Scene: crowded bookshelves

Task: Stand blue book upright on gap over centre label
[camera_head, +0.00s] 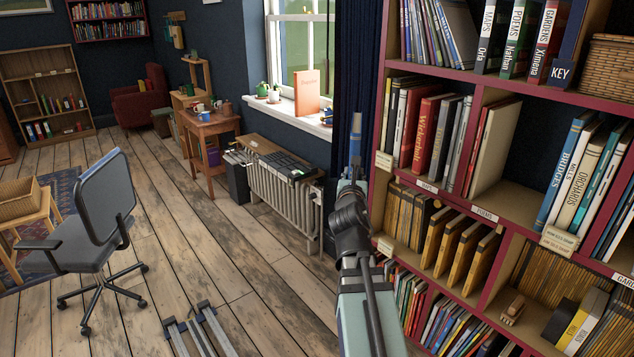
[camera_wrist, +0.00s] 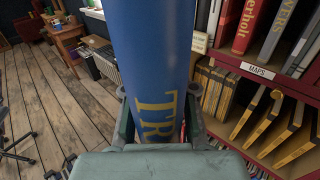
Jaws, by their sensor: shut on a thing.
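A blue book (camera_wrist: 150,50) with gold lettering starting "TR" is clamped in my gripper (camera_wrist: 158,95) in the wrist view. In the head view the blue book (camera_head: 356,124) shows edge-on and upright above my gripper (camera_head: 353,168), in front of the bookcase's left side and apart from it. A dark gap (camera_head: 519,150) lies on the middle shelf, between a leaning cream book (camera_head: 494,146) and the blue "Bridges" book (camera_head: 566,168). The "POEMS" label (camera_head: 484,214) is on the shelf edge below and left of that gap. The "MAPS" label (camera_head: 426,187) is further left.
A red book (camera_head: 425,132) and others fill the shelf left of the divider. A small card (camera_head: 559,240) hangs at the shelf edge under the right-hand books. A label (camera_head: 384,161) sticks out at the bookcase's left edge. Open floor (camera_head: 250,310) lies to the left.

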